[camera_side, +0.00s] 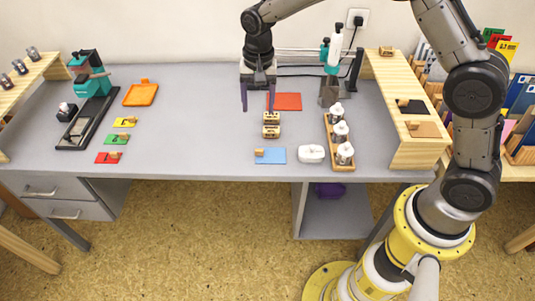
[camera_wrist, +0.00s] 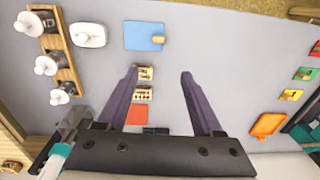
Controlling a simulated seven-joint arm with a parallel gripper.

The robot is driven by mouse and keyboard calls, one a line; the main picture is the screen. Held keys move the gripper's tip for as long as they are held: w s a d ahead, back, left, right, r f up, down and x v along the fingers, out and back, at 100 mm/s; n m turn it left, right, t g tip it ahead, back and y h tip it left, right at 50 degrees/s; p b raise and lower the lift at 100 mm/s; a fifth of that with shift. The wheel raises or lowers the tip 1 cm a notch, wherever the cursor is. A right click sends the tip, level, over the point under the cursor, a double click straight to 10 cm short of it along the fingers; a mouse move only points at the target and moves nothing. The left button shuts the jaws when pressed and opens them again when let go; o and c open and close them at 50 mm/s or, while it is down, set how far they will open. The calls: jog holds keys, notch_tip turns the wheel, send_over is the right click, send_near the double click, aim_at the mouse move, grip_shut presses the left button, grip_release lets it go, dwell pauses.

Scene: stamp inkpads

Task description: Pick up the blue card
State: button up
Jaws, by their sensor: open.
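The blue card (camera_side: 272,157) lies flat near the front edge of the grey desk, with a small wooden block on its left part. It also shows at the top of the wrist view (camera_wrist: 140,34), with the block at its right side. My gripper (camera_side: 257,104) hangs over the desk farther back than the card, and its purple fingers are apart with nothing between them. In the wrist view the fingers (camera_wrist: 159,73) are spread wide, and the card lies beyond their tips.
Two small wooden stamps (camera_side: 271,125) stand between gripper and card. A red card (camera_side: 289,101) lies behind them. A white lidded dish (camera_side: 311,153) and a wooden rack (camera_side: 335,149) of white-knobbed jars stand right of the card. Desk left of the card is clear.

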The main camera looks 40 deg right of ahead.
aim_at(259, 149)
jog(key=f, duration=1.5)
jog(key=shift+s+a+f, duration=0.3)
jog(key=shift+s+a, duration=0.1)
grip_shut()
